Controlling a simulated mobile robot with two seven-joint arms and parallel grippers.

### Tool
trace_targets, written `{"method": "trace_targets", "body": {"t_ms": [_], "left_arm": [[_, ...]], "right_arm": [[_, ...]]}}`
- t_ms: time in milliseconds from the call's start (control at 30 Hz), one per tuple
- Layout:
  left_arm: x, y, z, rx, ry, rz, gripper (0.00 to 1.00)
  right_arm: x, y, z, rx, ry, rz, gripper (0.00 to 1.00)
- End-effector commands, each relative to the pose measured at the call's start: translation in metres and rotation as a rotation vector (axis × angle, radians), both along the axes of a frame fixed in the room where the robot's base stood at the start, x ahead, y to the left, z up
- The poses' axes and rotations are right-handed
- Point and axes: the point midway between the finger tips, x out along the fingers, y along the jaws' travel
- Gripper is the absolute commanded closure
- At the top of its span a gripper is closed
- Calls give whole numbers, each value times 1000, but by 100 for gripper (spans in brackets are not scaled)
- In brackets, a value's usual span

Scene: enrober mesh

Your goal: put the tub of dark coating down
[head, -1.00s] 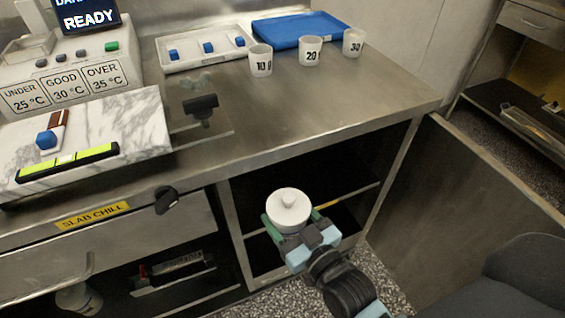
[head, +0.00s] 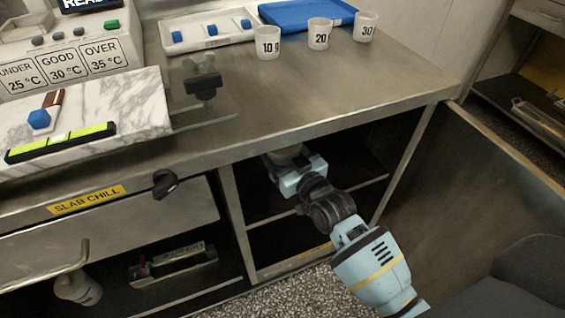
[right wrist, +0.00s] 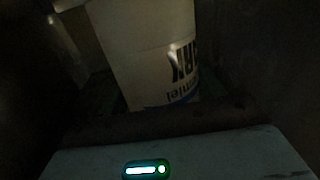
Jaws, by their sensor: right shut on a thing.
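The white tub (head: 288,152) is inside the open cabinet under the steel counter, mostly hidden by the counter's edge and my gripper. My right gripper (head: 291,163) is shut on it and reaches in from the front. In the dark right wrist view the tub (right wrist: 150,50) fills the upper middle, with dark lettering and a blue patch low on its side. The cabinet's shelf (head: 270,216) shows below the gripper; whether the tub touches a surface is hidden. My left gripper is not in view.
The counter edge (head: 330,140) overhangs the opening. The open cabinet door (head: 470,200) stands at the right. Cups marked 10 (head: 267,43), 20 (head: 319,34) and 30 (head: 365,27) stand on the counter, whose front right is clear. A knob (head: 166,184) projects left of the opening.

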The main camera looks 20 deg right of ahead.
Motion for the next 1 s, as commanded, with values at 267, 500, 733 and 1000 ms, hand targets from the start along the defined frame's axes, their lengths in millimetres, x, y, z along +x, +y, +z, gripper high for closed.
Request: {"method": "trace_targets", "body": {"t_ms": [267,500,733,1000], "left_arm": [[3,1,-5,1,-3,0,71],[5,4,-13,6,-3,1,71],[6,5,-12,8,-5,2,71],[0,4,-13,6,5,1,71]], "right_arm": [[0,0,-14,0,-2,0,73],[0,0,-34,0,-5,0,73],[0,0,-33,0,-6,0,73],[-1,0,-38,-1,0,0,14]]}}
